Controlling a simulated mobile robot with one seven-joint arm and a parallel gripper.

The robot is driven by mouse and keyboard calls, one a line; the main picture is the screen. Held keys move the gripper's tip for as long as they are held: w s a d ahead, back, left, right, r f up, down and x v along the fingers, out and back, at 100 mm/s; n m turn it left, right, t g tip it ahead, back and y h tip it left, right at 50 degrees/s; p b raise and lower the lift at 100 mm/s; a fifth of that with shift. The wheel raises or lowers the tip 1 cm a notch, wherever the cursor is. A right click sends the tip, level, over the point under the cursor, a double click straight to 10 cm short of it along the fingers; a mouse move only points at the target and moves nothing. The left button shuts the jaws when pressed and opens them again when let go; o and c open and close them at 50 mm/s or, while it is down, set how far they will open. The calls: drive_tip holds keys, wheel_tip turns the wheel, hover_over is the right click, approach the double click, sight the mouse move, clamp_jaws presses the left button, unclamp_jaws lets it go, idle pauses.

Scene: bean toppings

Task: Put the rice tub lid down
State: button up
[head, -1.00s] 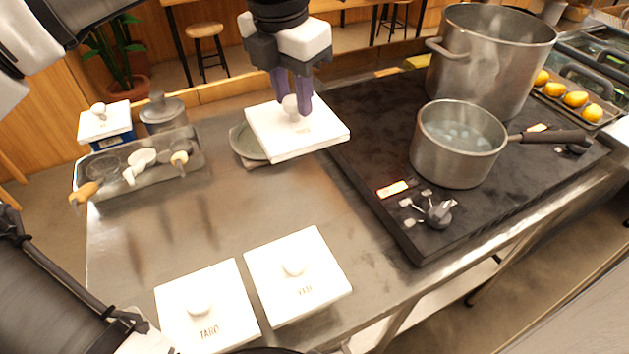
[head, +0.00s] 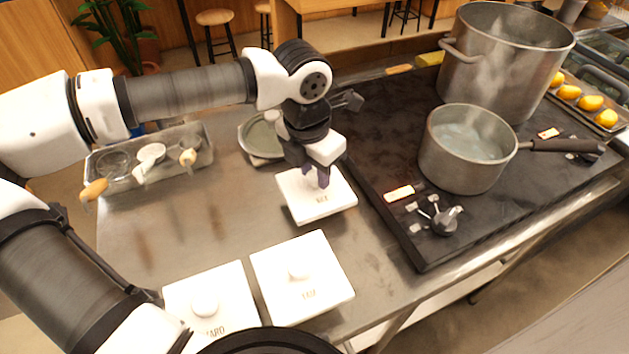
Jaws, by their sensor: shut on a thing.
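The rice tub lid (head: 313,205) is a white square plate with dark lettering on its front part. My gripper (head: 318,182) is shut on the lid's knob, which the fingers hide. The lid is low over the steel counter, in front of the grey round dish and left of the black stove; I cannot tell whether it touches the counter. Two similar white lids with round knobs, one marked like TARO (head: 212,303) and one with unclear lettering (head: 302,278), are at the front.
The stove (head: 385,150) bears a saucepan (head: 455,165) and a tall pot (head: 490,75). A steel tray (head: 140,180) with scoops stands at the left. A grey dish (head: 262,137) lies behind the lid. The counter (head: 190,225) left of the lid is clear.

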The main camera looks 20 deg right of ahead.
sight(314, 187)
drive_tip(key=shift+f, duration=2.15)
drive_tip(key=shift+f, duration=0.15)
drive_tip(key=o, duration=1)
drive_tip(key=shift+c, duration=0.2)
wheel_tip(314, 187, up, 12)
drive_tip(key=a, duration=0.1)
drive_tip(key=shift+s+a+b, duration=0.15)
drive_tip(key=shift+s+b, duration=0.2)
drive_tip(key=shift+b, duration=0.05)
